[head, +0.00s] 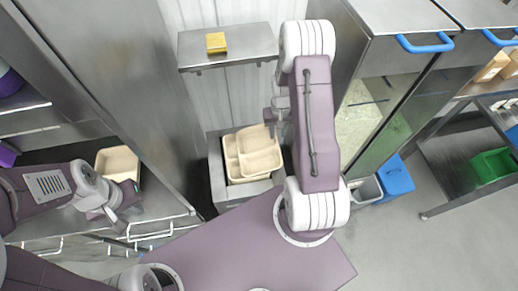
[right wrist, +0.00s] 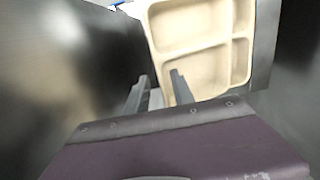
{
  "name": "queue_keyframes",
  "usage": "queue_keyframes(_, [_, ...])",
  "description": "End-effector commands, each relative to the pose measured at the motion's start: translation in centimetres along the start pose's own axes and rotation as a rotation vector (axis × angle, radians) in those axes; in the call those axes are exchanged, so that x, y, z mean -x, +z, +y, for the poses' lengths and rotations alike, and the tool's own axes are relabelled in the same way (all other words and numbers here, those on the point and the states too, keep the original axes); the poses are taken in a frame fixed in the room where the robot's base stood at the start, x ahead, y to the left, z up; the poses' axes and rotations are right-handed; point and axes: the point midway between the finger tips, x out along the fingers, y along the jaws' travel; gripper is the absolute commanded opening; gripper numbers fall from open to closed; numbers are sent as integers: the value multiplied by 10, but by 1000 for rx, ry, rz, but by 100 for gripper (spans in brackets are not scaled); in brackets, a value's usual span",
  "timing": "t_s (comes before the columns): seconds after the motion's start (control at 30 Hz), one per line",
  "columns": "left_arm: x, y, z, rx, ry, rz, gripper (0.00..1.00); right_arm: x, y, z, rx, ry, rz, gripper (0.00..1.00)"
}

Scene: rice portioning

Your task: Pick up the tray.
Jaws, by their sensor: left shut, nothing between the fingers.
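A beige compartment tray (head: 260,150) lies at a slight angle over another beige tray (head: 232,160) in a grey metal bin between the cabinets. In the right wrist view the compartment tray (right wrist: 190,48) fills the upper middle. My right gripper (head: 271,118) is at the tray's far edge in the head view. In the right wrist view its fingers (right wrist: 157,88) are apart, one over the tray's edge and the other outside it; contact cannot be made out. My left gripper (head: 112,216) is shut and empty at the left, near the shelf, away from the trays.
A beige container (head: 117,163) stands on the left shelf. A yellow block (head: 216,42) lies on a metal shelf (head: 245,50) behind the bin. Steel cabinets stand close on both sides of the bin. A blue bin (head: 396,178) stands on the floor at right.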

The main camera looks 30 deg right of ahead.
Motion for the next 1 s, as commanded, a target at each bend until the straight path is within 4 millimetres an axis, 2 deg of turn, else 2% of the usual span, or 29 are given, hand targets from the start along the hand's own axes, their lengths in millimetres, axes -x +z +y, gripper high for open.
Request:
queue_keyframes(0.07, [3,0,0,0,0,0,0,-2,0,0,0,0,-1,30])
queue_keyframes(0.23, [20,-2,0,0,0,0,0,-26,-2,1,0,0,-3,30])
queue_keyframes(0.4, [23,-2,0,0,0,0,0,-49,-3,1,1,0,-1,30])
queue_keyframes(0.63, [22,-2,0,0,0,0,0,-52,-4,1,1,0,2,30])
queue_keyframes(0.67, [22,-2,0,0,0,0,0,-52,-4,1,1,0,2,24])
queue_keyframes(0.73, [22,-2,0,0,0,0,0,-52,-4,1,1,0,2,5])
queue_keyframes(0.77, [22,-2,0,0,0,0,0,-52,-4,1,1,0,2,0])
queue_keyframes(1.0, [22,-2,0,0,0,0,0,-52,-4,1,1,0,1,0])
